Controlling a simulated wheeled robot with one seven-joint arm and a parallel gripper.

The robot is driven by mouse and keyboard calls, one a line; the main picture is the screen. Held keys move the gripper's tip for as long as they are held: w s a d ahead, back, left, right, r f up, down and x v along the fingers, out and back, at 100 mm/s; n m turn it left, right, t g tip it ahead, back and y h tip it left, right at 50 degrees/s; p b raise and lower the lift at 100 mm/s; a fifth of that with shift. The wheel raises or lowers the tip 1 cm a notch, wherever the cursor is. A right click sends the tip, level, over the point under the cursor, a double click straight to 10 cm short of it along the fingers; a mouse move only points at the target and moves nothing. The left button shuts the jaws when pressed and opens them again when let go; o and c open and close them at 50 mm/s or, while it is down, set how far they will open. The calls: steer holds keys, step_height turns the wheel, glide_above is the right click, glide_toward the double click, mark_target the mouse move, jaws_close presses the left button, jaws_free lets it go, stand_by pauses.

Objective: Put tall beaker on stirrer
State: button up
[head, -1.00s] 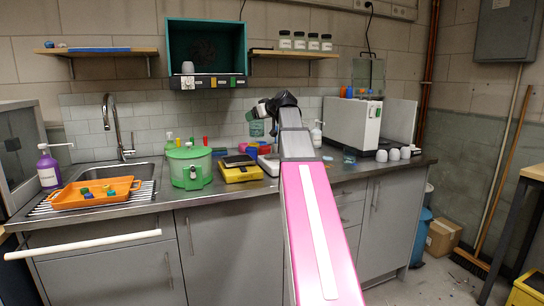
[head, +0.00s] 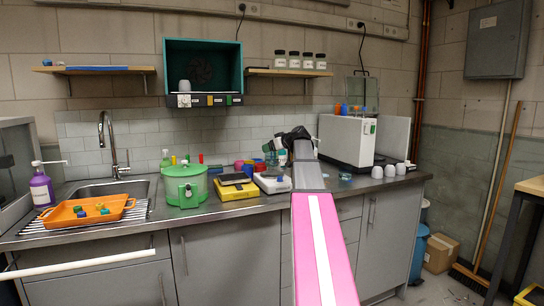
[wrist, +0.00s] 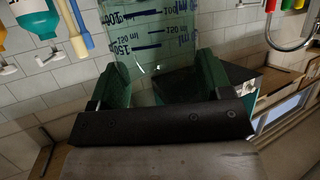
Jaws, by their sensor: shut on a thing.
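The tall beaker (wrist: 150,40), clear with dark millilitre marks, is between the two green fingers of my gripper (wrist: 160,82) in the wrist view. The gripper is shut on it. In the head view my gripper (head: 276,146) is over the back of the counter, and the beaker (head: 270,158) shows small and greenish just below it. A low white device (head: 272,184), which looks like the stirrer, sits on the counter below and in front of the beaker. I cannot tell the gap between them.
A yellow scale-like device (head: 238,189) and a green pot (head: 185,186) stand left of the stirrer. Coloured cups (head: 248,168) are behind. A large white machine (head: 347,140) and white cups (head: 389,171) are at right. An orange tray (head: 88,211) lies by the sink.

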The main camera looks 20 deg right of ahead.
mark_target(277, 153)
steer(key=shift+f, duration=1.7)
steer(key=shift+f, duration=0.15)
steer(key=o, duration=1.1)
steer(key=shift+c, duration=0.2)
steer(key=shift+s+d+r, duration=0.1)
steer(key=shift+s+r, duration=0.15)
steer(key=v, duration=1.1)
steer(key=shift+r, duration=0.2)
steer(key=shift+s+d, duration=0.1)
steer(key=shift+s, duration=0.05)
